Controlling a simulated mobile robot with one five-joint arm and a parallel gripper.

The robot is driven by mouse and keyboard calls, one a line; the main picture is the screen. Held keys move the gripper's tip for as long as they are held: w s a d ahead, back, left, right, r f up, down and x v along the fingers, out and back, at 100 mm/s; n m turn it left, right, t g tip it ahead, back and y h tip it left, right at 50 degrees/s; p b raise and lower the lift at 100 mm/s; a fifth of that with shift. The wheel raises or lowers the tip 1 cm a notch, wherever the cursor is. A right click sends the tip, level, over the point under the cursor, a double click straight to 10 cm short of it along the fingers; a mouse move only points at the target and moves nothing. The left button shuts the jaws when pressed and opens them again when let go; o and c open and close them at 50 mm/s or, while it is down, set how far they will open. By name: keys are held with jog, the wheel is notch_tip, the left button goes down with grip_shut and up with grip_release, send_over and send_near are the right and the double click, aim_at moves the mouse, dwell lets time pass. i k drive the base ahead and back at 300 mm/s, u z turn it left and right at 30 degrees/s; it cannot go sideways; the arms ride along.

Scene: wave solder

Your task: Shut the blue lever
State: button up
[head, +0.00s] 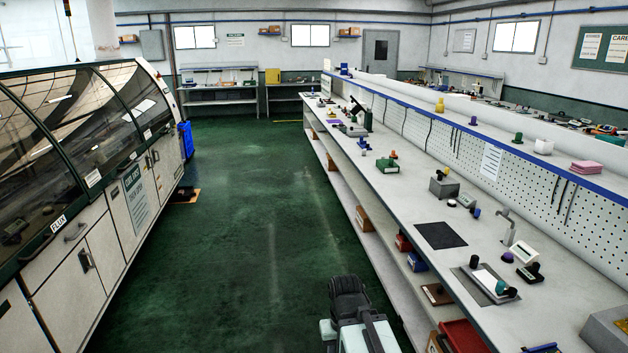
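No blue lever can be made out for certain. A small blue item (363,144) stands on the long bench in the middle distance. It is too small to tell whether it is a lever, or open or shut. My arm shows at the bottom centre, with its dark end (348,297) over the green floor, left of the bench. My gripper's fingers cannot be made out, and it is apart from the bench items.
The long bench (400,197) runs along the right, with tools, a black mat (440,235) and shelf bins (417,262) below. A large glass-hooded machine (107,225) stands at left. A blue object (186,140) stands at its far end. The green aisle (240,220) is mostly clear.

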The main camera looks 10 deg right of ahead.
aim_at(476, 212)
jog(key=i, duration=1.3)
jog(key=z, duration=1.1)
jog(key=i, duration=1.15)
jog(key=u, duration=0.6)
jog(key=i, duration=0.4)
